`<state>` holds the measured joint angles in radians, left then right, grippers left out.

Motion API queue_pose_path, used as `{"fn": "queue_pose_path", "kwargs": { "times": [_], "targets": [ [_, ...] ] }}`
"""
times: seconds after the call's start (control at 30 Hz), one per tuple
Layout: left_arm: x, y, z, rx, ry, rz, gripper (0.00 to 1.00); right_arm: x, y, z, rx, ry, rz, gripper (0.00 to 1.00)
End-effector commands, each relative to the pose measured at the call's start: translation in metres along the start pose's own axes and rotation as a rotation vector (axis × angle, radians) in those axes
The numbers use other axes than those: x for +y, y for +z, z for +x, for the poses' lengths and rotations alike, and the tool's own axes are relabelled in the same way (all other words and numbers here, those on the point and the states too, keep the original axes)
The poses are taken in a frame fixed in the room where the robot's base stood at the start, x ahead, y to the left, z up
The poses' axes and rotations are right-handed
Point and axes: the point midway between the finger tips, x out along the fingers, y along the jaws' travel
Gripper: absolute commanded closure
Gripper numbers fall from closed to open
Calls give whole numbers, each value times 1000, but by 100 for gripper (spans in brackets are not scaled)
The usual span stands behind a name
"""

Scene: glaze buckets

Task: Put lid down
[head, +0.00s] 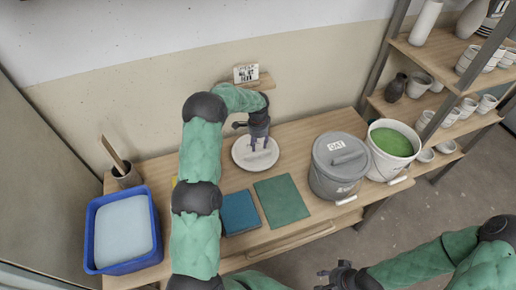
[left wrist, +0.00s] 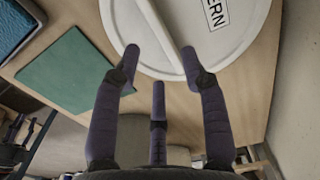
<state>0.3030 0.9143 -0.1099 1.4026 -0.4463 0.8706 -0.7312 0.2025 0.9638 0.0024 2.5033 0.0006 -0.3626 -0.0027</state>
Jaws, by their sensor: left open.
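A round white lid (head: 242,160) lies on the wooden table; in the left wrist view the lid (left wrist: 240,58) shows a raised bar handle (left wrist: 155,22) and a label ending in "ERN". My left gripper (head: 258,146) is over the lid. In the left wrist view its fingers (left wrist: 160,52) are spread, with the handle between the two front tips; whether they touch it is unclear. A white bucket (head: 392,150) with green glaze stands uncovered at the right. My right gripper (head: 330,278) is low in the head view, away from the lid; its opening is unclear.
A grey bucket (head: 330,185) with a grey lid labelled "OAT" stands between the white lid and the white bucket. Pottery shelves (head: 450,78) stand at right.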

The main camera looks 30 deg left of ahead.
Motion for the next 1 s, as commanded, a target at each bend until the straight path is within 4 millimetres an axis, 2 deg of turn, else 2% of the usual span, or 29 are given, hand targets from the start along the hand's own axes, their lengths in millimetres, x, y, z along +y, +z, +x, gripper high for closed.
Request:
{"fn": "queue_pose_path", "kwargs": {
  "times": [0.03, 0.1, 0.33, 1.0],
  "targets": [
    [0, 0, -13, 1, -2, 0, 56, -2, 0, -5, 0, 0, 0, 60],
    [0, 0, -25, 0, -1, 0, 56, -3, 0, -8, 0, 0, 0, 60],
    [0, 0, -50, 0, 0, -1, 56, -5, 0, -14, 0, 0, 0, 60],
    [0, 0, -56, -1, 1, 0, 56, -6, 1, -16, 0, 0, 0, 60]
  ]
}}
